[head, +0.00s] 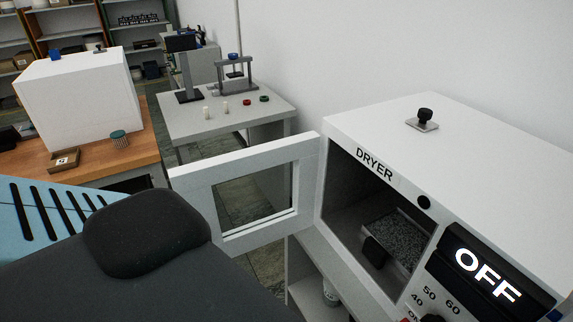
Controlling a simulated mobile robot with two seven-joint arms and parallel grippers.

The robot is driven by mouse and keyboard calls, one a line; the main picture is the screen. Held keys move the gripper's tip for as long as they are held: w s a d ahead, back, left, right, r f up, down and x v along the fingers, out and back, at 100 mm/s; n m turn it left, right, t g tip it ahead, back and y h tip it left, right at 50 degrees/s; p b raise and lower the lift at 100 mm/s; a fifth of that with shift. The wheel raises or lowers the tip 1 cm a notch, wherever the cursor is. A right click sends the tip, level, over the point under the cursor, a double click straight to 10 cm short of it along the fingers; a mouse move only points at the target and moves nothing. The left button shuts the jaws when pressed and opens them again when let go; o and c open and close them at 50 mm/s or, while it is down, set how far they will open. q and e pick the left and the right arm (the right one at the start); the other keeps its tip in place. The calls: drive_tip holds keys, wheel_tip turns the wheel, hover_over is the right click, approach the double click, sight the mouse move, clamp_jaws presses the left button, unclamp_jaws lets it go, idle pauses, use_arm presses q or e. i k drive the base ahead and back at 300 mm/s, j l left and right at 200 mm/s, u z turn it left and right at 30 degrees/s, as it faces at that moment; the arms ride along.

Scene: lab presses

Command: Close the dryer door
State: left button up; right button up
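The white dryer (480,160) stands at the right, labelled DRYER on its front, with a lit panel reading OFF (487,274). Its door (245,163), a white frame with a clear window, stands wide open. The door is attached at the left side of the opening and swings out to the left. Inside the chamber sits a metal tray (408,228) of grey granular material with a dark block at its front. Neither of my grippers shows. A dark, rounded part of my own body fills the lower left and hides what is below it, close to the door's lower left corner.
A black knob (425,114) stands on the dryer's top. Behind the door is a grey table (185,128) with a press and small coloured pieces. At the left, a wooden bench (150,145) holds a white box (85,100). Floor shows through the door window.

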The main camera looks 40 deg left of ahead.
sight(192, 181)
drive_tip(key=k+j, duration=0.25)
drive_tip(key=k, duration=0.2)
drive_tip(key=k+j, duration=0.2)
drive_tip(key=k, duration=0.3)
drive_tip(key=k+j+u, duration=0.1)
drive_tip(key=u, duration=0.15)
drive_tip(key=k+u, duration=0.1)
drive_tip(key=u, duration=1.85)
